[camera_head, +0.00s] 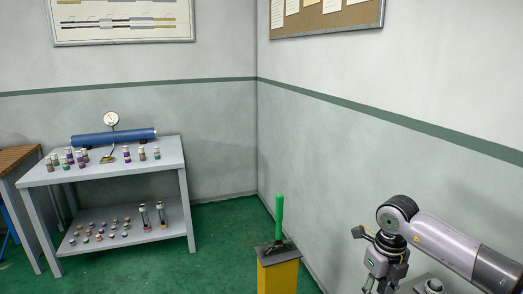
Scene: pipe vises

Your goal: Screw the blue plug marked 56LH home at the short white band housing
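I cannot make out a blue plug marked 56LH or any marking at this size. Several small banded cylinders (69,155) in purple, brown and teal with pale tops stand on the grey table (110,172) at the left. Several small coloured pieces (98,237) lie on its lower shelf, beside two taller dark cylinders (162,214). I cannot tell which thing is the short white band housing. My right gripper (382,285) is at the lower right, far from the table, its fingertips cut off by the bottom edge. My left gripper is out of view.
A blue horizontal cylinder (113,137) and a round gauge (111,119) are at the table's back. A yellow pedestal (278,276) bears a dark vise (272,248) with an upright green pipe (279,216). A wooden bench (14,158) is at far left. Green floor (222,250) lies clear between table and pedestal.

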